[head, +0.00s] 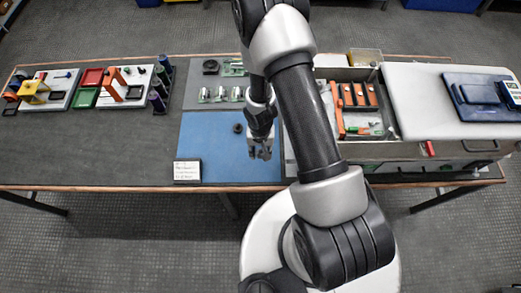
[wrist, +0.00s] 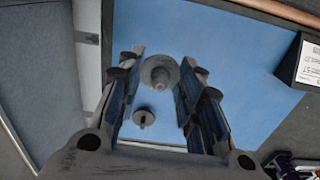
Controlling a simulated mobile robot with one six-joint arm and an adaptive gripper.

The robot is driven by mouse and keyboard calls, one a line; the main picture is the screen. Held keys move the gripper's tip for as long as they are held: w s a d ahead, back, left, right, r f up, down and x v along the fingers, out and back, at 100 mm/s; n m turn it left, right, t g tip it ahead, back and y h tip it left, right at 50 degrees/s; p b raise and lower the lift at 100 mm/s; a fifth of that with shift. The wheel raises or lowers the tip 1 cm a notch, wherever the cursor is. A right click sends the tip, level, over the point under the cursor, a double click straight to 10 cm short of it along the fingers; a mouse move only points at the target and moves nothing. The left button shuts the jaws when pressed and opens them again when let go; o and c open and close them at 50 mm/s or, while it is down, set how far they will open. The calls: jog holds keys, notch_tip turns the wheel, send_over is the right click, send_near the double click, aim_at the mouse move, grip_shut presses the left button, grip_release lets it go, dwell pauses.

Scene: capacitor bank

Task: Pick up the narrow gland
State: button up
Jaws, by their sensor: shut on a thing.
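My gripper (head: 262,154) hangs over the front part of the blue mat. In the wrist view its two fingers (wrist: 161,78) are closed on a grey round gland (wrist: 159,72) with a wide flange and a thinner stem, which I take for the narrow gland. It sits between the fingertips. A second, dark gland (head: 238,128) stands on the mat behind and to the left of my gripper; it also shows smaller between the fingers, lower in the wrist view (wrist: 143,117). In the head view the held gland is hardly visible.
The blue mat (head: 210,150) is otherwise mostly clear. A white label card (head: 187,171) stands at its front left corner. Silver cylinders (head: 220,95) lie behind it. A metal bin with orange parts (head: 355,95) is to the right, coloured fixtures (head: 90,85) to the left.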

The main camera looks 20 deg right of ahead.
aim_at(261, 150)
notch_tip(261, 150, up, 11)
jog(key=p, duration=0.9)
